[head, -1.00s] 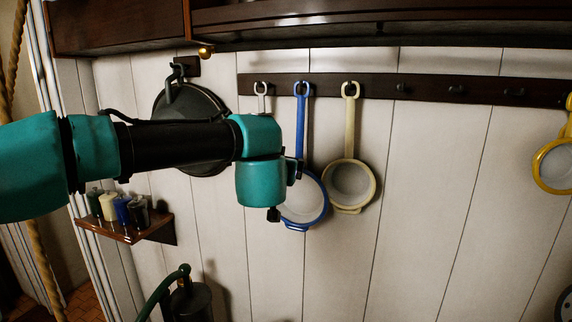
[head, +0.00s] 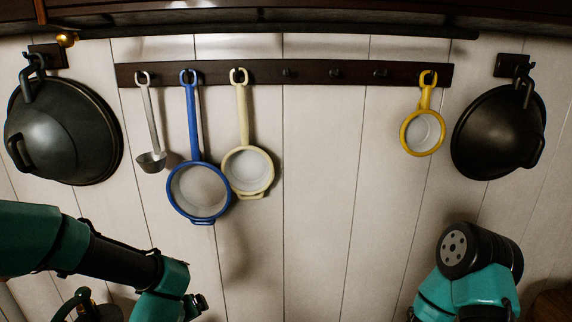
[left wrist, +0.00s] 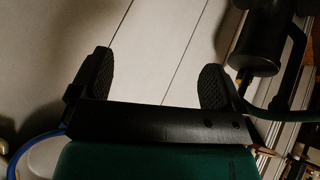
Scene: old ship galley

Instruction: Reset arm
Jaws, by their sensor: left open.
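My left arm (head: 110,255) comes in from the left, low in the head view, below the hanging pans. Its gripper end is near the bottom edge, and its fingers are not clear there. In the left wrist view my left gripper (left wrist: 155,82) is open, with two dark ridged fingers wide apart. Nothing is between them; pale wall boards show behind. My right arm (head: 468,275) shows at the lower right of the head view, bent, with its gripper out of view.
On the wall rack (head: 310,73) hang a ladle (head: 152,160), a blue pan (head: 198,190), a cream pan (head: 248,170) and a yellow pan (head: 423,132). Dark woks hang at left (head: 65,130) and right (head: 498,132). The middle wall is clear.

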